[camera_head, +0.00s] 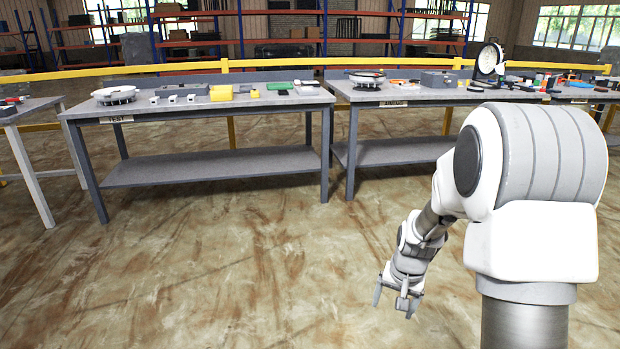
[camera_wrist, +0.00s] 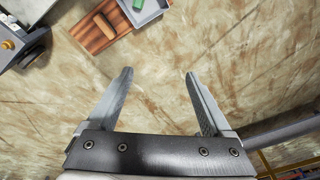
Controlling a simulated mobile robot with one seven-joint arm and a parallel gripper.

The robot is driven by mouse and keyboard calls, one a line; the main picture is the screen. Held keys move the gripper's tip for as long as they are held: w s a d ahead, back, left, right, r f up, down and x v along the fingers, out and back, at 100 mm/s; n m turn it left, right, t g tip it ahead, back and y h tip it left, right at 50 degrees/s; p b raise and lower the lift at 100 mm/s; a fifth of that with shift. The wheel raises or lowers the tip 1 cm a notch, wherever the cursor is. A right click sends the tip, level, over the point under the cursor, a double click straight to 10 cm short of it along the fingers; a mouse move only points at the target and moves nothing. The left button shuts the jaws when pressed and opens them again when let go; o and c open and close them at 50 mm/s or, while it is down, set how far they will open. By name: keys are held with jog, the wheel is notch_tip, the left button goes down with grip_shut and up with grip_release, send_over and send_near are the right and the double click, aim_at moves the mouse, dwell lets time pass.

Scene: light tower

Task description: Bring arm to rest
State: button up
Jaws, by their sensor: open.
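My gripper (camera_head: 394,297) hangs low in front of the workbenches in the head view, its fingers pointing down over the bare floor. In the wrist view my gripper (camera_wrist: 158,85) has its two fingers spread well apart, with only floor between them. It is open and empty, and touches nothing. My white arm is bent, with its large upper joint filling the right side of the head view.
A grey workbench (camera_head: 215,163) stands at the left with small parts on top. A second workbench (camera_head: 391,152) stands to its right. A yellow rail (camera_head: 300,61) runs behind them. The wrist view shows a brown slatted surface (camera_wrist: 97,25) and a grey tray (camera_wrist: 148,10). The floor in front is clear.

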jog(key=s+a+r+n+t, duration=0.15)
jog(key=s+r, duration=0.25)
jog(key=r, duration=0.6)
jog(key=s+a+r+n+t, duration=0.1)
jog(key=s+a+r+n, duration=0.1)
jog(key=s+r, duration=0.6)
jog(key=s+a+r+n+t, duration=0.1)
jog(key=s+r, duration=0.4)
jog(key=s, duration=0.7)
notch_tip(320, 180, up, 22)
jog(key=p, duration=2.2)
jog(key=shift+s+a+f, duration=0.15)
jog(key=shift+a+f, duration=0.05)
